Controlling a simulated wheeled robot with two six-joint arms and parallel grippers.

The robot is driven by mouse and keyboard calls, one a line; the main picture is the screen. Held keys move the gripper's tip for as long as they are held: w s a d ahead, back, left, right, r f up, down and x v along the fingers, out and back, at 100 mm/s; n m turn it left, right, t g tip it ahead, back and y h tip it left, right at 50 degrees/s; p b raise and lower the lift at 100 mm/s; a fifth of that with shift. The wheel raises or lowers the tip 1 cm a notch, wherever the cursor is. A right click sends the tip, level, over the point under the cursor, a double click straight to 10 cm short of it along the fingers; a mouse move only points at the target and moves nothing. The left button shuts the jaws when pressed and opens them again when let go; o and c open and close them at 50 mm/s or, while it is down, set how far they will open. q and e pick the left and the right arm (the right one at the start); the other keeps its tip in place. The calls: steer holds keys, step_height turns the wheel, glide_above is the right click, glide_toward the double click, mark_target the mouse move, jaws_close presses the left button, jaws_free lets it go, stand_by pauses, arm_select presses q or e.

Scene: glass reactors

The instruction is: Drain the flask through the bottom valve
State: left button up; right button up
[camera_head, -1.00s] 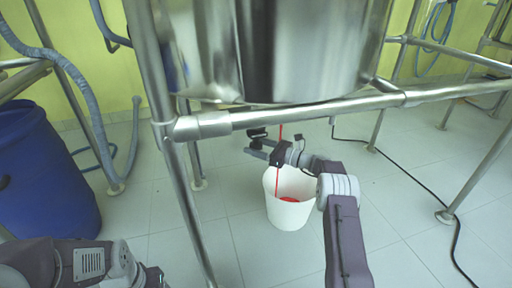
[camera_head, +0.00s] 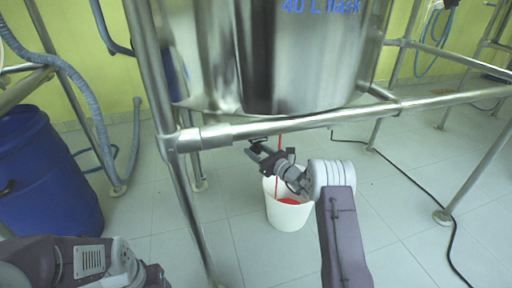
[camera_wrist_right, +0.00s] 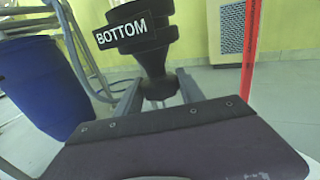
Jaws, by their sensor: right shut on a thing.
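The steel flask (camera_head: 275,60), labelled "40 L flask", hangs in the metal frame in the head view. The black bottom valve (camera_wrist_right: 140,30), with a "BOTTOM" label (camera_wrist_right: 124,32), shows in the right wrist view. My right gripper (camera_head: 256,149) is under the flask; in the wrist view its fingers (camera_wrist_right: 160,98) are shut on the valve's handle (camera_wrist_right: 158,88). A thin red stream (camera_head: 279,165) falls beside the gripper into the white bucket (camera_head: 288,217). Red liquid (camera_head: 290,201) shows in the bucket. My left gripper is out of view.
The frame's horizontal rail (camera_head: 320,121) and upright (camera_head: 186,200) stand in front of the flask. A blue barrel (camera_head: 45,175) is at the left. A black cable (camera_head: 455,225) lies on the tiled floor at the right, which is otherwise largely clear.

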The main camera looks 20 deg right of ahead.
steer(key=h, duration=0.1)
steer(key=m+h+b, duration=0.1)
steer(key=m+t+h, duration=0.1)
steer(key=shift+a+f, duration=0.1)
steer(key=shift+a, duration=0.15)
steer(key=b, duration=0.1)
steer(key=m+h+b, duration=0.1)
steer(key=shift+d+t+h+b, duration=0.2)
steer(key=shift+t+h+b, duration=0.1)
steer(key=shift+b, duration=0.1)
steer(key=shift+r+m+h, duration=0.2)
steer(key=shift+m+h, duration=0.1)
steer(key=o, duration=1.1)
steer(key=shift+d, duration=0.1)
